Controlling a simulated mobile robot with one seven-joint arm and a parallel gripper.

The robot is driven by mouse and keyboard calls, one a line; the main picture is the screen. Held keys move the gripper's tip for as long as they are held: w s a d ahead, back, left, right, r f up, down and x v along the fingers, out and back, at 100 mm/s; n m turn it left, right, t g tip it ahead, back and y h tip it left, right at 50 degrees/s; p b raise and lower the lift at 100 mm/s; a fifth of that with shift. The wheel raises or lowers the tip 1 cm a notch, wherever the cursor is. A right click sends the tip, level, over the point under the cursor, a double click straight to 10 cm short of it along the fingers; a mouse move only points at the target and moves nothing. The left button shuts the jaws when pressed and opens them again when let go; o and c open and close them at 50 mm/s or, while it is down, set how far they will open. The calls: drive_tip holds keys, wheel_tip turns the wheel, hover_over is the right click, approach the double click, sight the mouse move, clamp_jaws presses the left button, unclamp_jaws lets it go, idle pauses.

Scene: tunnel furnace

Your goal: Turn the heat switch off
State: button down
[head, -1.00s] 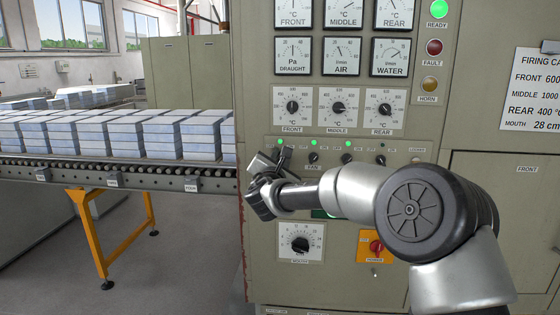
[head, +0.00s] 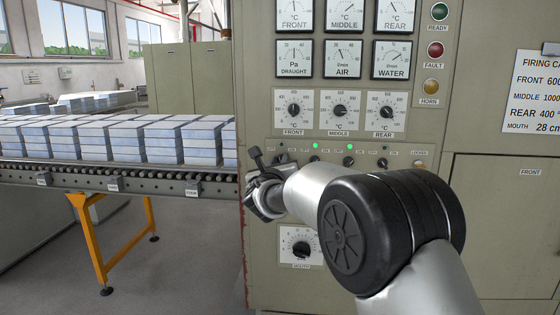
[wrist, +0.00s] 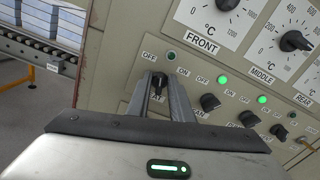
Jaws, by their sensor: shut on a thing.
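The heat switch (wrist: 157,86) is a small black knob at the left end of the switch row. Its label is partly hidden by a finger. In the wrist view its pointer is toward the OFF mark, and the small lamp (wrist: 171,56) above it is dark. My gripper (wrist: 161,84) is shut on this knob, one finger on each side. In the head view my gripper (head: 262,168) is at the panel's left edge, below the FRONT dial, and hides the knob.
Other switches (wrist: 209,102) stand close to the right, some under lit green lamps. Temperature dials (head: 340,111) are above. A MOUTH dial (head: 300,244) is below. A roller conveyor (head: 120,178) with stacked slabs is at left.

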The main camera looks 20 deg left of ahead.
drive_tip(key=shift+a+n+p, duration=0.1)
drive_tip(key=shift+n+p, duration=0.55)
drive_tip(key=shift+n, duration=1.25)
drive_tip(key=c, duration=1.9)
unclamp_jaws()
drive_tip(key=shift+o, duration=0.2)
drive_tip(key=shift+s, duration=0.1)
drive_tip(key=b+v, duration=0.1)
drive_tip(key=v, duration=1.6)
drive_tip(key=shift+s+b, duration=0.15)
drive_tip(key=shift+b, duration=0.15)
drive_tip(key=shift+f, duration=0.1)
